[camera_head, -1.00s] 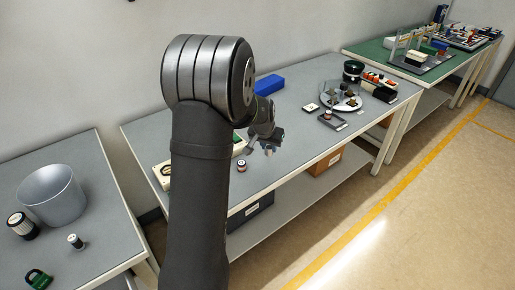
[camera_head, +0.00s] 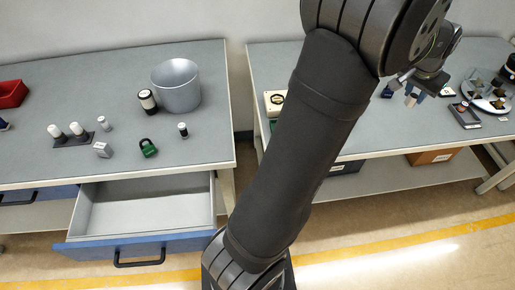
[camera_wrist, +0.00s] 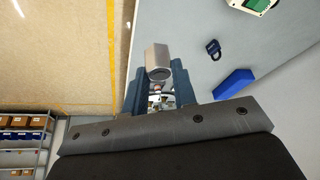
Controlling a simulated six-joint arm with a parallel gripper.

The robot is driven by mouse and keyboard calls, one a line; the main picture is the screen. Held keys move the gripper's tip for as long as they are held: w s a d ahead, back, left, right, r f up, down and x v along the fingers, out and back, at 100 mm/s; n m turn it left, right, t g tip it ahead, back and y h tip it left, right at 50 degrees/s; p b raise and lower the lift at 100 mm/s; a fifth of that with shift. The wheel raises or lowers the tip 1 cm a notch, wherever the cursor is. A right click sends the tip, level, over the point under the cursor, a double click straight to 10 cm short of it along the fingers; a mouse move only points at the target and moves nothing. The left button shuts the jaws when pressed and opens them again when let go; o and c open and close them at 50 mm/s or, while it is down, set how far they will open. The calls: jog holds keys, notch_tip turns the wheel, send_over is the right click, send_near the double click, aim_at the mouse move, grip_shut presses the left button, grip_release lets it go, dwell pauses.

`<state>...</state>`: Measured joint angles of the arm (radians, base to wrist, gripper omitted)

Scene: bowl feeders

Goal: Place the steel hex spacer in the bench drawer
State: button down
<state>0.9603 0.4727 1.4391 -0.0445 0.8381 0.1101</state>
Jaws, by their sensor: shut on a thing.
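The steel hex spacer (camera_wrist: 157,58) is a light grey six-sided piece with a round end face, held between the fingertips of my gripper (camera_wrist: 158,78) in the wrist view. In the head view my gripper (camera_head: 418,92) is over the right bench, with the small spacer (camera_head: 411,100) at its tips. The bench drawer (camera_head: 140,213) is pulled out under the left bench, at lower left. It has a blue front with a black handle, and its visible inside looks empty. My arm hides part of the right bench.
The left bench (camera_head: 200,140) carries a grey metal bin (camera_head: 177,88), a green padlock (camera_head: 148,148), a grey block (camera_head: 102,149), a black-and-white cylinder (camera_head: 148,101) and a stand with white-topped posts (camera_head: 75,141). A floor gap separates the benches. The air above the drawer is clear.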

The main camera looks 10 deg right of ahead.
jog(key=w+a+r+n+t+y, duration=0.1)
jog(key=w+a+n, duration=0.2)
jog(key=w+a, duration=0.9)
jog(key=w+a+n+t+y, duration=0.1)
jog(key=w+a+n, duration=0.5)
jog(key=a, duration=1.1)
jog(key=w+a+n+y, duration=0.1)
jog(key=w+a+n, duration=0.1)
jog(key=a, duration=1.3)
jog(key=w+a+n+y, duration=0.1)
jog(key=w+a+n, duration=0.1)
jog(key=a, duration=1.3)
jog(key=n+g+y, duration=0.2)
jog(key=n+y, duration=0.2)
jog(key=n, duration=0.6)
send_over(104, 212)
jog(key=s+d, duration=0.1)
jog(key=s, duration=0.1)
jog(key=shift+w+d+f, duration=0.1)
jog(key=shift+w+f, duration=0.05)
jog(key=shift+f, duration=5.45)
jog(key=shift+w+d+f, duration=0.1)
jog(key=shift+f, duration=5.45)
jog(key=shift+w+d+f, duration=0.1)
jog(key=shift+w+f, duration=0.05)
jog(key=shift+f, duration=5.45)
